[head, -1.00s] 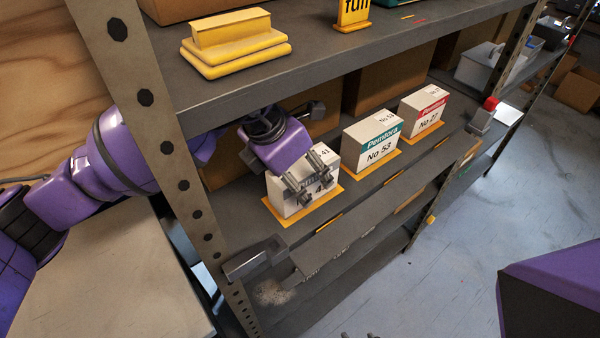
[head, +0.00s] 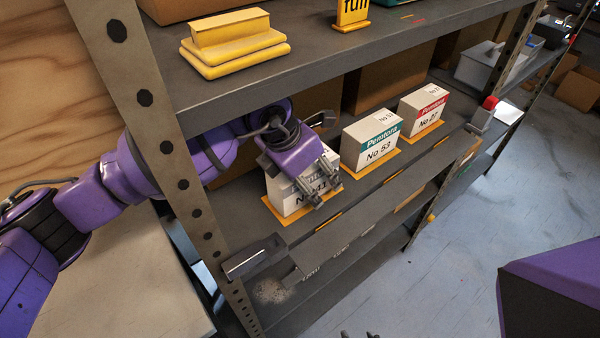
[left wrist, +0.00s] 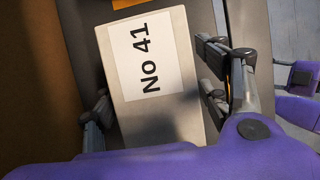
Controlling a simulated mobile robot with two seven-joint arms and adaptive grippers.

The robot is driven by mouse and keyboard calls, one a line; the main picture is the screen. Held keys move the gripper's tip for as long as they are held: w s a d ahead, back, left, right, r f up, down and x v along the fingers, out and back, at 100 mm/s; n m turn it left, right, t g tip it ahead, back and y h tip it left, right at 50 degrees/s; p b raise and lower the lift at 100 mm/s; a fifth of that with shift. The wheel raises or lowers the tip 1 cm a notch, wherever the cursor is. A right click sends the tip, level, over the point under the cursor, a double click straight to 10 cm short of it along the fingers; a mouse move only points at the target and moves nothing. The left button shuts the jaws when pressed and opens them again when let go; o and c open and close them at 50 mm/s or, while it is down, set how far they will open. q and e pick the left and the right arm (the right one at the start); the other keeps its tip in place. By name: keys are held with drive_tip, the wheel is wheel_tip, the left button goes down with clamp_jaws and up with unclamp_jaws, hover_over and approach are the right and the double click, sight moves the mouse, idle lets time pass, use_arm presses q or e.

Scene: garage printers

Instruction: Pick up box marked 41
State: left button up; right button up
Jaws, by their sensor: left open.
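The box marked 41 (head: 284,198) is pale and stands on a yellow base on the middle shelf, at the left of a row of boxes. My left gripper (head: 320,188) is open over it and hides part of its front and top. In the left wrist view, the box's white "No 41" label (left wrist: 147,62) faces the camera. The fingers of my left gripper (left wrist: 158,95) lie on either side of the box, and I see no firm grip. Small grey tips at the bottom edge of the head view may be my right gripper.
A green-banded box No 53 (head: 371,146) and a red-banded box No 27 (head: 424,112) stand to the right on yellow bases. The upper shelf (head: 330,65) is close above my arm. A perforated upright (head: 148,100) stands at the left.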

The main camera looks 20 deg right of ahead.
idle(0.3)
use_arm(q)
drive_tip(key=c, duration=1.4)
drive_tip(key=shift+c, duration=0.5)
drive_tip(key=shift+r, duration=0.1)
